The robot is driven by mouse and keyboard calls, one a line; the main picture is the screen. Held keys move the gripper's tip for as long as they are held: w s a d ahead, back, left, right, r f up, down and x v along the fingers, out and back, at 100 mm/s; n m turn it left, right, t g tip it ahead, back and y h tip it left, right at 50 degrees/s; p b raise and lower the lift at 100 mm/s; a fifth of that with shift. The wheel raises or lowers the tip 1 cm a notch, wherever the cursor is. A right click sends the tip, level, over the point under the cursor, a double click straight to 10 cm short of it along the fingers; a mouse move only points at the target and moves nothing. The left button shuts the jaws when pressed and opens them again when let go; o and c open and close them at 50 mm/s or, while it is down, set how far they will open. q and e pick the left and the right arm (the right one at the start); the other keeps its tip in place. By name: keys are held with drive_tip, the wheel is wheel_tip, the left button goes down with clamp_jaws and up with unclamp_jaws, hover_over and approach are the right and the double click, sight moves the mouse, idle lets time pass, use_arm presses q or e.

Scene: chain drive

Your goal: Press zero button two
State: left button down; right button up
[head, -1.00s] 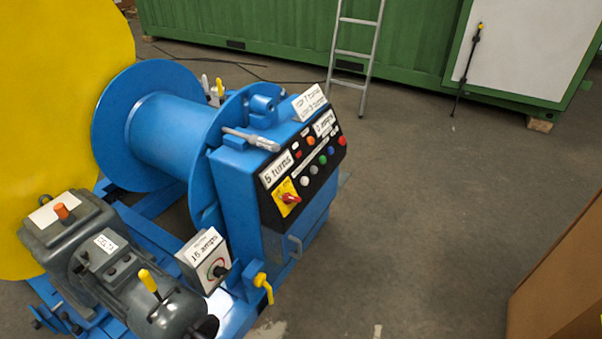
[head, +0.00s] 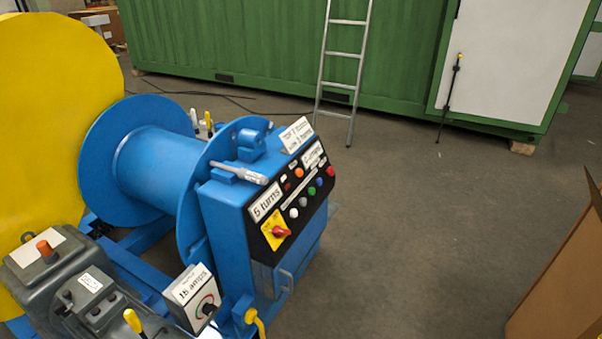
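A blue winch machine (head: 236,215) stands left of the middle in the head view. Its black control panel (head: 287,217) faces up and right. On it are several round buttons: a white button (head: 293,213), a grey button (head: 303,202), a green button (head: 311,191), a blue button (head: 319,182) and a red button (head: 331,171). An orange button (head: 299,173) sits higher up. A red rotary switch (head: 280,232) sits on a yellow plate. I cannot read which one is zero button two. Neither gripper shows.
A blue drum (head: 160,168), a grey motor (head: 95,290) and a box labelled 15 amps (head: 190,290) adjoin the machine. A ladder (head: 343,70) leans by the green container (head: 240,45). A cardboard box (head: 560,275) stands at right. The floor between is clear.

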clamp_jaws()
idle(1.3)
